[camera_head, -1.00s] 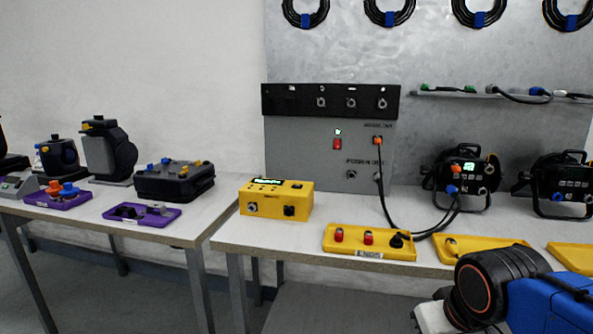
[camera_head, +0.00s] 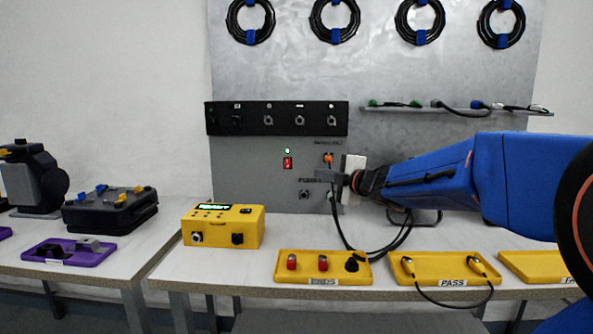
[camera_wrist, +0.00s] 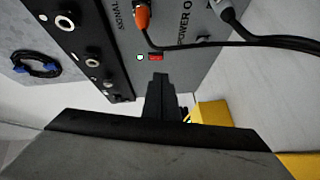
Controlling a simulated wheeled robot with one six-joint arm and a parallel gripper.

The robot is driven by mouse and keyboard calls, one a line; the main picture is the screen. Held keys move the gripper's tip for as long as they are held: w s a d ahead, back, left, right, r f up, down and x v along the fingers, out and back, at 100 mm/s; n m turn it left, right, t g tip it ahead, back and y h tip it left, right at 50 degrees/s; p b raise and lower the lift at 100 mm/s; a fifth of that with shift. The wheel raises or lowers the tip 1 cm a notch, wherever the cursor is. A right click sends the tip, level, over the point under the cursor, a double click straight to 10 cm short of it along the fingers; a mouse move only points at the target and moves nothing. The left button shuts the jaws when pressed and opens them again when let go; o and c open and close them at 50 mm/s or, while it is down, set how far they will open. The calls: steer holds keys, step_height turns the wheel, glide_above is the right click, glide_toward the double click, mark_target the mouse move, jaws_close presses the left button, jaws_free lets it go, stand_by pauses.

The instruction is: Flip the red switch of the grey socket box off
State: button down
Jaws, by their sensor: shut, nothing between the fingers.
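The grey socket box (camera_head: 240,170) stands upright against the metal back panel. Its red switch (camera_head: 287,162) is on the front face, with a small lit lamp (camera_head: 287,151) just above it. The switch (camera_wrist: 155,58) and the lamp (camera_wrist: 140,57) also show in the wrist view. My gripper (camera_head: 322,175) is shut and empty, a little right of and below the switch in the head view. In the wrist view my shut fingers (camera_wrist: 159,78) point toward the switch and end close to it. I cannot tell whether they touch the box.
An orange-plugged cable (camera_head: 328,158) hangs from the box beside my gripper. In the wrist view the orange plug (camera_wrist: 142,17) is close to the switch. A yellow tester box (camera_head: 223,226) and a yellow tray marked ENDS (camera_head: 340,281) are on the table below.

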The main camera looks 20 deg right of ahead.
steer(key=w+a+n+g+y, duration=0.1)
steer(key=w+a+n+y, duration=0.1)
steer(key=n, duration=0.1)
glide_toward(287, 163)
step_height(287, 163, down, 2)
steer(key=w+a, duration=0.3)
steer(key=shift+w+d+f, duration=0.15)
steer(key=shift+w, duration=0.3)
steer(key=shift+w+d+f, duration=0.1)
steer(key=shift+w+f, duration=0.05)
steer(key=shift+w, duration=0.3)
steer(key=shift+w+d+f, duration=0.2)
steer(key=shift+w, duration=0.2)
steer(key=shift+d+f, duration=0.1)
steer(key=shift+f, duration=0.15)
steer(key=shift+w, duration=0.1)
steer(key=shift+f, duration=0.1)
